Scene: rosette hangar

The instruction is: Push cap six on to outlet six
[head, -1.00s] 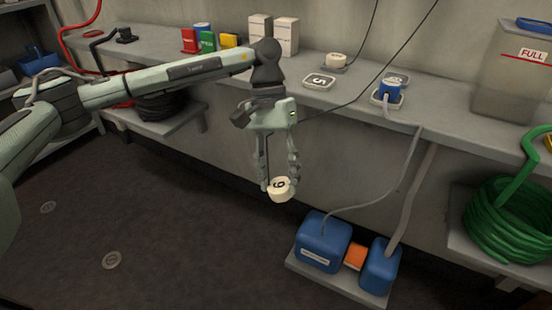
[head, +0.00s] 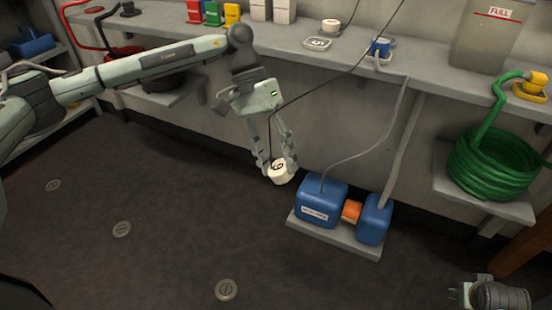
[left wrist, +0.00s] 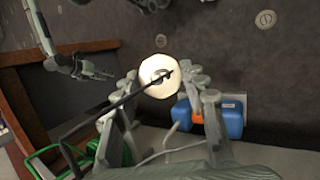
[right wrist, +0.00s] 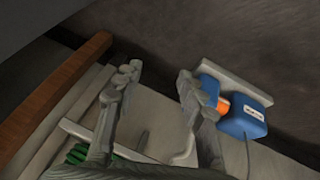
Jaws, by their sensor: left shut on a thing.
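A white round cap (head: 280,172) with a dark 6 on its face is held low in front of the bench. My left gripper (head: 277,166) is shut on it. The cap also shows between the fingers in the left wrist view (left wrist: 158,86), partly crossed by a black cord. On the bench are a plate marked 5 (head: 318,43) and a blue plug (head: 380,47) in another outlet plate, whose number I cannot read. I cannot tell which is outlet six. My right gripper (right wrist: 158,76) is open and empty, and shows at the head view's lower right corner (head: 458,294).
A blue pump unit (head: 320,203) on a low shelf stands just right of the cap. A green hose coil (head: 490,165) and a clear tank (head: 488,35) are further right. The black cord (head: 335,80) runs down to my left gripper. Floor at left is clear except round discs (head: 122,229).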

